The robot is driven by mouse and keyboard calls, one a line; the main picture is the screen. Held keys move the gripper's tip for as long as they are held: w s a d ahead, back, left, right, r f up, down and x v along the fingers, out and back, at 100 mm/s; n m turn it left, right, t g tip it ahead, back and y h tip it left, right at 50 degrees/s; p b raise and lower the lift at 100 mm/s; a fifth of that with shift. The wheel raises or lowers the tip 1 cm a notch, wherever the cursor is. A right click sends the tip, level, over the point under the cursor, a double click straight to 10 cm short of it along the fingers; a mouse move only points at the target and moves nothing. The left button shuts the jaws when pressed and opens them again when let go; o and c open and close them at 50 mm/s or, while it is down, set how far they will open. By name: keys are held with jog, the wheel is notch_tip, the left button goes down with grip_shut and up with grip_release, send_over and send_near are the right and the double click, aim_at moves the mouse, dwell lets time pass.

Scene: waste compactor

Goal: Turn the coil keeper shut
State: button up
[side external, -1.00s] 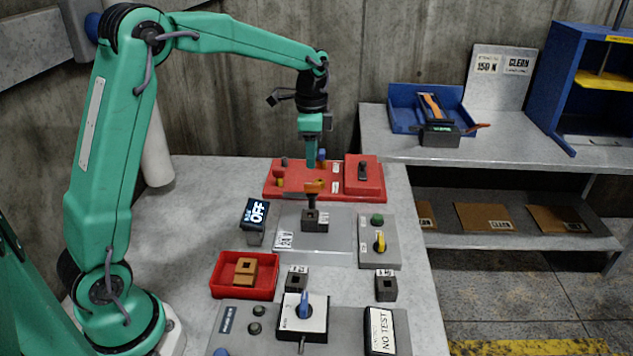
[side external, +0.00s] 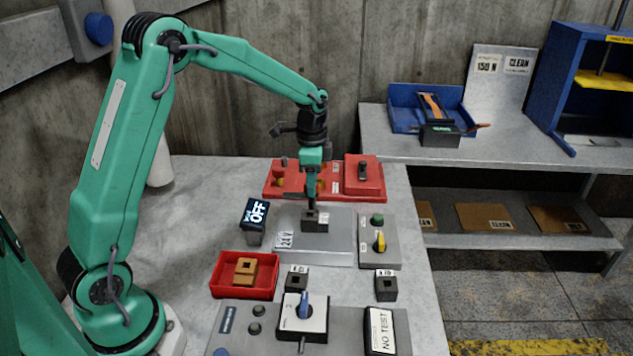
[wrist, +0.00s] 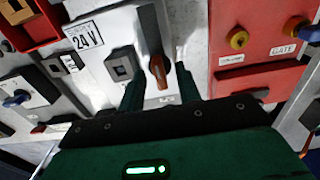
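The coil keeper, an orange handle (wrist: 158,72), shows in the wrist view on the pale plate marked 24 V (wrist: 112,22). In that view it lies between my two fingers, with a gap on each side. In the side view my gripper (side external: 311,190) points down over the dark block (side external: 316,222) on that plate and mostly hides the handle. My gripper (wrist: 160,85) is open, and no contact with the handle is visible. I cannot tell how deep the fingertips reach around it.
A red panel (side external: 283,193) stands just behind my gripper. A grey box with a green button and yellow knob (side external: 379,242) is to the right. A display reading OFF (side external: 255,212) and a red tray (side external: 225,286) are to the left. The table's left part is clear.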

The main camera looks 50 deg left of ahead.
grip_shut()
